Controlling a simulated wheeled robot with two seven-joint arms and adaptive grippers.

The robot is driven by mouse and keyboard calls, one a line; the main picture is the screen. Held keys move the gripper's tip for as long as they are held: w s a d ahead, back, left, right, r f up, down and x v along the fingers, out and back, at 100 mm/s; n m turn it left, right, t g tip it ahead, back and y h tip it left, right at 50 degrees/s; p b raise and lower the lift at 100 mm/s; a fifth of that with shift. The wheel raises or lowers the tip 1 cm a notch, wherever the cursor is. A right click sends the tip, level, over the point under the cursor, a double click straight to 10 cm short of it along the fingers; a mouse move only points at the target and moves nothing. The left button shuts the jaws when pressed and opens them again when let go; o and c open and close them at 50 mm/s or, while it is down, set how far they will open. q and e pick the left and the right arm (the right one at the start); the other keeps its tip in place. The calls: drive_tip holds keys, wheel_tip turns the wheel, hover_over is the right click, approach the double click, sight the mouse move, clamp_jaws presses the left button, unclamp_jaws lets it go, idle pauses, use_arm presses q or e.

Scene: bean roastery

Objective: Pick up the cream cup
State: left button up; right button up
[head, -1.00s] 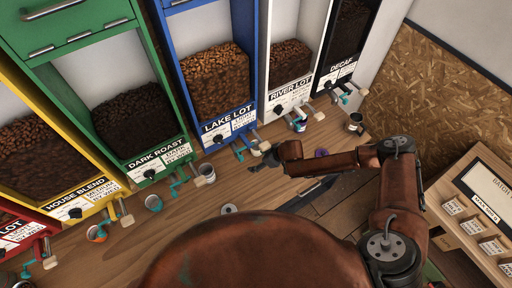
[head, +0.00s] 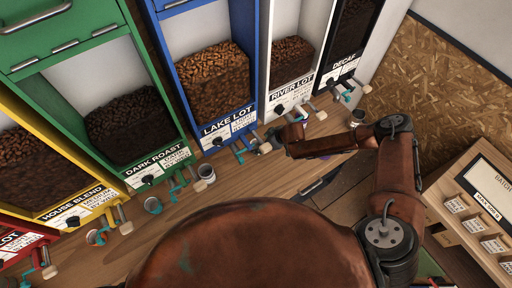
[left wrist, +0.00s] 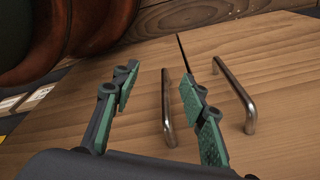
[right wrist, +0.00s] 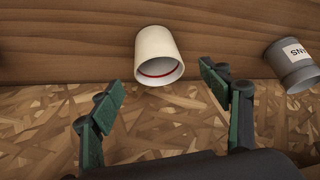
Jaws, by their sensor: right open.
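The cream cup (right wrist: 158,55) stands on the wooden counter, shown upside down in the right wrist view with a red line inside its rim. It lies just beyond the fingertips of my right gripper (right wrist: 163,92), roughly centred between them and not touched. The right gripper is open and empty. My left gripper (left wrist: 160,88) shows only in its wrist view, open and empty, above wooden fronts with metal handles.
A grey labelled cup (right wrist: 292,66) stands beside the cream cup; in the head view it (head: 206,173) is to the left. Bean bins with taps line the back. Another grey cup (head: 151,205) stands further left and a dark one (head: 358,117) at right.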

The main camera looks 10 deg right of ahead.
sight(257, 145)
drive_tip(key=p+x, duration=0.1)
drive_tip(key=x, duration=0.2)
drive_tip(key=shift+d+f, duration=0.15)
drive_tip(key=shift+f, duration=0.05)
drive_tip(key=shift+x, duration=1.45)
drive_tip(key=c, duration=1.3)
use_arm(q)
drive_tip(key=shift+s+a+r, duration=0.1)
drive_tip(key=shift+s+r, duration=0.25)
drive_tip(key=shift+s, duration=0.3)
drive_tip(key=shift+s+r, duration=0.3)
drive_tip(key=shift+s, duration=0.3)
use_arm(e)
drive_tip(key=shift+c, duration=0.2)
use_arm(q)
drive_tip(key=shift+w, duration=0.15)
use_arm(e)
drive_tip(key=shift+r, duration=0.15)
